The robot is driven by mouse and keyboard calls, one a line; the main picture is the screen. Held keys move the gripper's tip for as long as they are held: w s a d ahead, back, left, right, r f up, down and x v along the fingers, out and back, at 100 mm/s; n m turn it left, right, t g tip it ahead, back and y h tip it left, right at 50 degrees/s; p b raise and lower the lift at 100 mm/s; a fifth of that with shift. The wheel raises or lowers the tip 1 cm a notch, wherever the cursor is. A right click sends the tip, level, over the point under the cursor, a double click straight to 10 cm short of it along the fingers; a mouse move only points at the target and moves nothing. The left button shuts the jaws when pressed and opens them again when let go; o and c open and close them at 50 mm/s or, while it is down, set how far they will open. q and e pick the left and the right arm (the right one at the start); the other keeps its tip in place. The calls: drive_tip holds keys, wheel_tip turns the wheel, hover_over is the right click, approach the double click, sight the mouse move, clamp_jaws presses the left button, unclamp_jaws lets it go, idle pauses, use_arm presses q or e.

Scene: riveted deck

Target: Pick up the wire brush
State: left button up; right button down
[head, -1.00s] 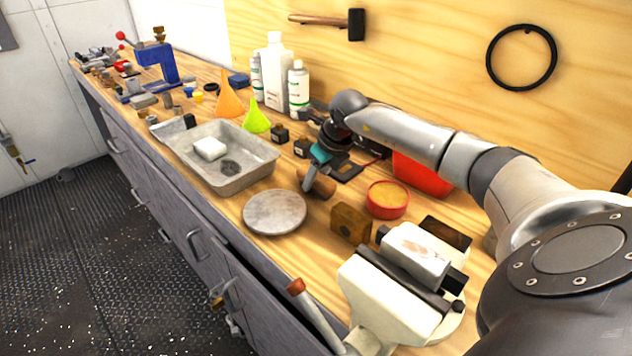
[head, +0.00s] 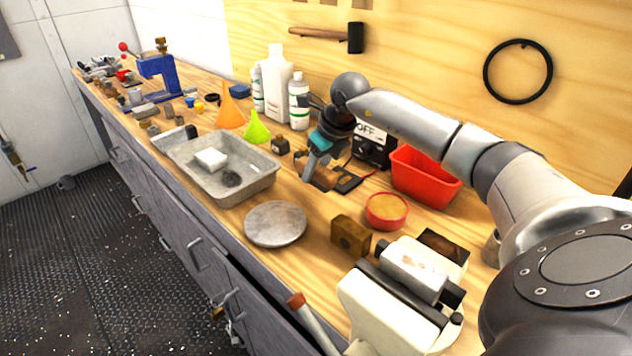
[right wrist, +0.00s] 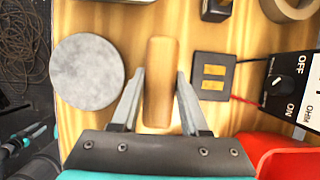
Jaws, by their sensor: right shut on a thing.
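The wire brush shows in the right wrist view as a long tan wooden block (right wrist: 158,75); its bristles are hidden. My right gripper (right wrist: 158,98) has one finger on each side of the block and is shut on it. In the head view the gripper (head: 308,172) is over the bench, with the brown brush (head: 324,180) partly hidden behind its fingers. I cannot tell whether the brush is clear of the bench top. Dark and teal parts at the lower left of the right wrist view look like my left gripper (right wrist: 34,136); its jaws are unclear.
A round grey plate (head: 275,224), a metal tray (head: 262,178) and a red tin (head: 387,211) surround the gripper. A black pad (right wrist: 213,75), an OFF/ON box (right wrist: 290,88) and a red bin (head: 425,178) are close by. A vise (head: 400,300) stands in front.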

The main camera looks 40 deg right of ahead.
use_arm(q)
drive_tip(key=shift+g, duration=0.3)
drive_tip(key=s+d+r+p, duration=0.2)
drive_tip(key=r+p, duration=0.1)
drive_tip(key=shift+s+d, duration=0.15)
drive_tip(key=shift+s, duration=0.2)
use_arm(e)
wheel_tip(320, 180, up, 15)
use_arm(q)
drive_tip(key=shift+w, duration=0.1)
